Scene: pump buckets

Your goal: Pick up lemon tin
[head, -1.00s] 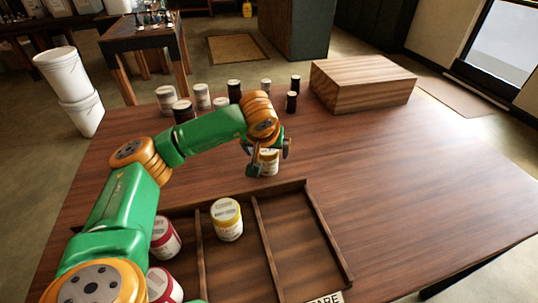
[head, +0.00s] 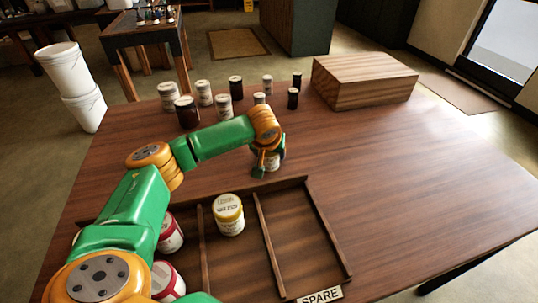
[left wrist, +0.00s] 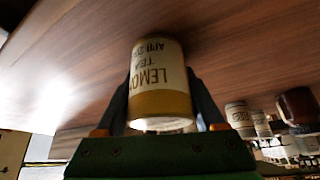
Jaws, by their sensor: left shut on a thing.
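The lemon tin (left wrist: 158,80) is white with a yellow band and reads "LEMON TEA", upside down in the left wrist view. My left gripper (left wrist: 160,110) is shut on it, with one dark finger on each side. In the head view the tin (head: 272,164) is beyond the divided tray's back edge, partly hidden by my left gripper (head: 268,160). I cannot tell whether it touches the table. My right gripper is not in view.
The divided tray (head: 318,222) holds another yellow-banded tin (head: 228,214) and red-banded tins (head: 168,280) at left. Its right compartment is empty, above a "SPARE" label (head: 320,296). Several jars (head: 187,112) and a wooden block (head: 364,80) stand behind. The table's right side is clear.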

